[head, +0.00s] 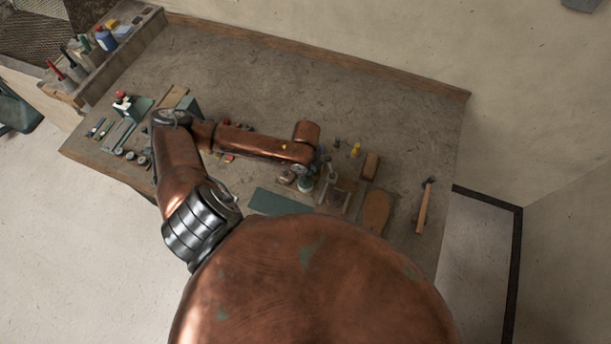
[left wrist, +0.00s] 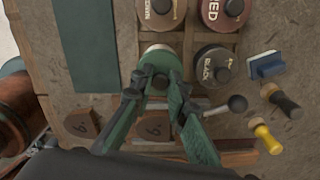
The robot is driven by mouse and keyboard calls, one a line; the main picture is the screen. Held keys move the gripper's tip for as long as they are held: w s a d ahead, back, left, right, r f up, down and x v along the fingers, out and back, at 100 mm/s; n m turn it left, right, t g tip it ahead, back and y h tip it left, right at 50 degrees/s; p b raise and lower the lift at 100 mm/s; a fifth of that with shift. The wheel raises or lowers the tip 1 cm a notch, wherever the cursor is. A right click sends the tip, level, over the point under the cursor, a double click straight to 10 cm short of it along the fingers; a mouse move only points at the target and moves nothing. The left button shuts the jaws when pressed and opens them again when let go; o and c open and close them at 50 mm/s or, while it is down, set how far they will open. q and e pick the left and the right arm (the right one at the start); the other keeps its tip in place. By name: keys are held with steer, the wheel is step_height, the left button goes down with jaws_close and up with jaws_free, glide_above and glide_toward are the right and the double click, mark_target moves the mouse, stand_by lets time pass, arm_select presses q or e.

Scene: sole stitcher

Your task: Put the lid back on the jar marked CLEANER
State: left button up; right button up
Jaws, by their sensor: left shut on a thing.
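In the left wrist view my left gripper (left wrist: 160,84) is shut on the dark knob of a pale green-grey round lid (left wrist: 160,56). The lid is directly under the fingertips, in line with a row of jars. Its lettering cannot be read, and I cannot tell whether it rests on a jar or is held just above one. In the head view a small pale jar shape (head: 305,184) shows just below my left gripper (head: 306,173), partly hidden by my arm. The word CLEANER is not readable in either view. My right gripper is not in view.
Jars marked BLACK (left wrist: 215,66) and RED (left wrist: 226,10) stand close by, with another dark-lidded jar (left wrist: 160,12). A blue-headed brush (left wrist: 265,65), a yellow-handled tool (left wrist: 268,140) and a green mat (left wrist: 85,45) lie around. A hammer (head: 424,205) lies at the right; the bench's back is clear.

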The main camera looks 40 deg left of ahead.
arm_select(q)
steer(key=shift+f+p, duration=0.1)
steer(key=shift+p, duration=0.35)
stand_by(0.7)
steer(key=shift+p, duration=0.5)
stand_by(0.4)
steer(key=o, duration=0.9)
steer(key=shift+o, duration=0.3)
steer(key=o, duration=0.4)
